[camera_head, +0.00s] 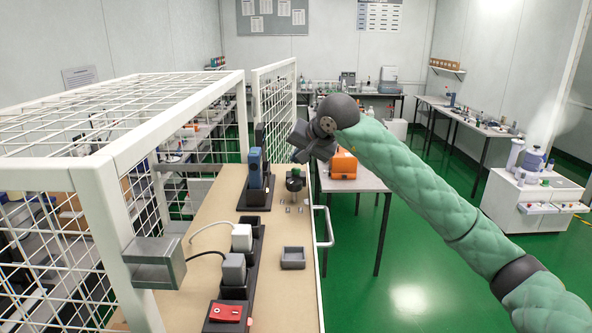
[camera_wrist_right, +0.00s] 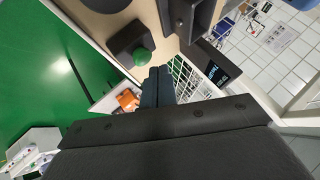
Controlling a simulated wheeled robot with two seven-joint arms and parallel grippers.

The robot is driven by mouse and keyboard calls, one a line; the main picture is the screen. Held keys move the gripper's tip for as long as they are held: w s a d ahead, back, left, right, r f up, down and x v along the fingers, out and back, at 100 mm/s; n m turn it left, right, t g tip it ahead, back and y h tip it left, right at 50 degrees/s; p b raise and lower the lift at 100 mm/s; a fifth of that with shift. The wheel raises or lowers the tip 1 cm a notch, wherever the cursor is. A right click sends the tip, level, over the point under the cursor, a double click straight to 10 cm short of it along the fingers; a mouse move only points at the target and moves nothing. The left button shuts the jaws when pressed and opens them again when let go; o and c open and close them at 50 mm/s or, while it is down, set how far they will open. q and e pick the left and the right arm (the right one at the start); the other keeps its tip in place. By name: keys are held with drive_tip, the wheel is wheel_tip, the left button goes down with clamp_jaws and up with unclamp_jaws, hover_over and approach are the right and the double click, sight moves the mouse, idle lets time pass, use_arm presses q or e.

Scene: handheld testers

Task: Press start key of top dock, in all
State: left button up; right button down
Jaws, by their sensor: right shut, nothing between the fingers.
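A blue handheld tester (camera_head: 256,168) stands upright in a black dock (camera_head: 258,204) on the wooden bench top. In the right wrist view a dark tester with a lit screen (camera_wrist_right: 216,70) stands by a dark dock (camera_wrist_right: 190,18). A dark block with a green domed button (camera_wrist_right: 142,55) is beside it; in the head view the block (camera_head: 295,184) stands right of the dock. My right gripper (camera_head: 298,143) is above the bench near the tester and block. Its fingers (camera_wrist_right: 158,84) are shut and empty, apart from the button in the picture. The start key cannot be made out. My left gripper is not in view.
A white wire cage (camera_head: 128,85) encloses the bench's left side. A black strip with plugs (camera_head: 240,240), a red switch (camera_head: 226,312) and a small grey tray (camera_head: 293,257) lie nearer. An orange case (camera_head: 344,164) sits on a table behind. Bare bench top surrounds the tray.

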sight(298, 171)
drive_tip(key=shift+r, duration=2.5)
